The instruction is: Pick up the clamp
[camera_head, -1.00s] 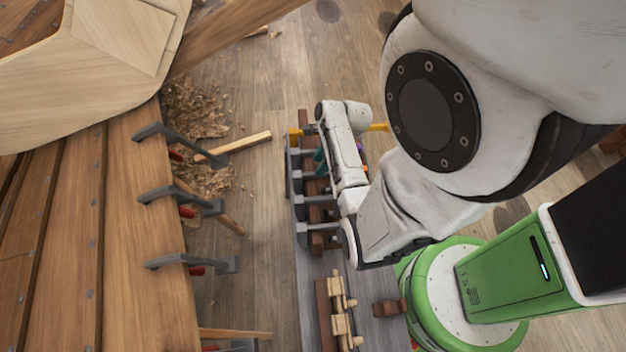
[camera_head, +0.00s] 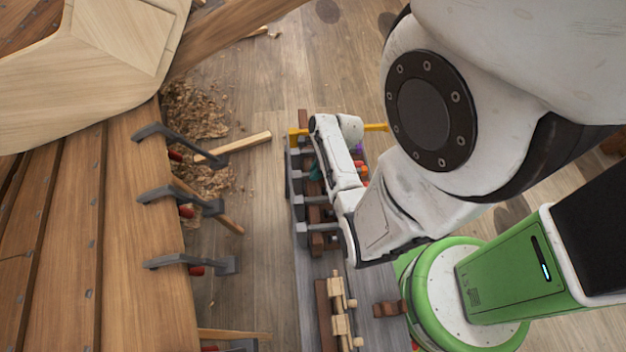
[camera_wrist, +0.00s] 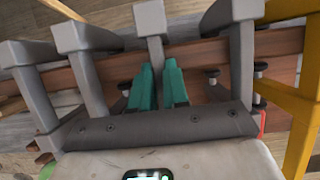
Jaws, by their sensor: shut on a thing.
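Several grey clamps stand in a row along a brown wooden rail (camera_wrist: 205,50) in the wrist view. My gripper (camera_wrist: 159,72) has two teal fingers, close together at the middle clamp (camera_wrist: 150,20). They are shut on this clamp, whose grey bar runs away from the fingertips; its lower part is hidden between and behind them. Other clamps stand close by on the left (camera_wrist: 82,65) and on the right (camera_wrist: 241,60). In the head view my forearm covers most of the row, and a teal finger (camera_head: 314,169) shows at its left edge.
A yellow bar (camera_head: 376,127) crosses beyond the row, and a yellow frame (camera_wrist: 297,110) is at the right in the wrist view. More clamps (camera_head: 180,195) grip the hull planks (camera_head: 135,235) at left. Wooden pieces (camera_head: 340,315) lie on the grey bench.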

